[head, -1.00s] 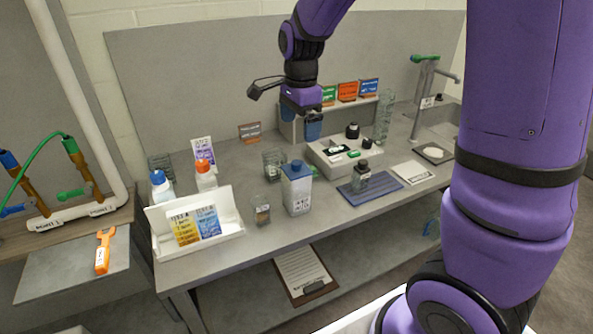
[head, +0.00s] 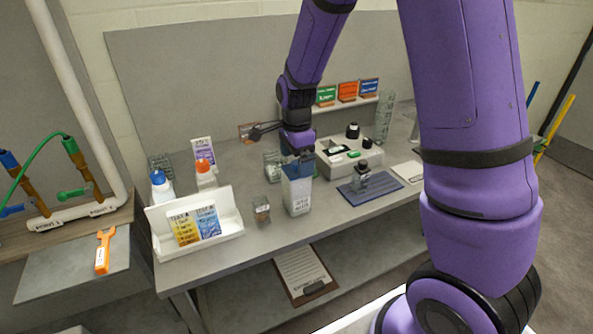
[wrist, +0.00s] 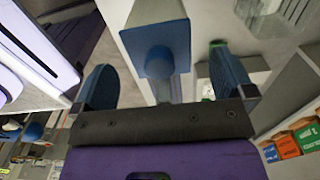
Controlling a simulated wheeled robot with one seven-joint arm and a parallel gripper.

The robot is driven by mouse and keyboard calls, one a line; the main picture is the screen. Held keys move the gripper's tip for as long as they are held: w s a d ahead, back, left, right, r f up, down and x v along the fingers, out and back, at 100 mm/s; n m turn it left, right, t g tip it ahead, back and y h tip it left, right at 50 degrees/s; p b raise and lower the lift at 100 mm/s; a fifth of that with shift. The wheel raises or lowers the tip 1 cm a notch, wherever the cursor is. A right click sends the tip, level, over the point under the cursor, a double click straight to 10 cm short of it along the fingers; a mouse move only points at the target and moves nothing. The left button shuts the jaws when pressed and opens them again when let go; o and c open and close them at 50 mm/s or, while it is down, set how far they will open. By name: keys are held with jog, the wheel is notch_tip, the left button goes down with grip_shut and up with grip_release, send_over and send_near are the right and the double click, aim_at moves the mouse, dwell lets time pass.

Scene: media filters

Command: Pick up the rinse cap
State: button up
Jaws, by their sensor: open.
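The rinse cap is probably the round blue cap (wrist: 159,63) on the blue-topped white bottle (head: 298,196); the bottle's label is too small to read surely. In the wrist view the cap sits between my two blue fingers, with a gap on each side. My gripper (head: 298,160) is open and empty above the bottle, pointing down; it also shows in the wrist view (wrist: 166,82). In the head view the fingers hide the cap and most of the bottle's blue top. I cannot tell the exact height between fingertips and cap.
A small glass vial (head: 261,210) stands left of the bottle, and a glass jar (head: 272,166) behind it. A grey instrument (head: 345,157) and a blue mat (head: 383,180) with a dark-capped vial (head: 361,174) are to the right. A white tray (head: 231,216) holds test packets at left.

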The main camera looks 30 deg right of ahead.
jog(key=shift+f, duration=0.75)
jog(key=shift+c, duration=0.5)
jog(key=c, duration=0.9)
jog(key=shift+c, duration=0.2)
jog(key=shift+r, duration=0.1)
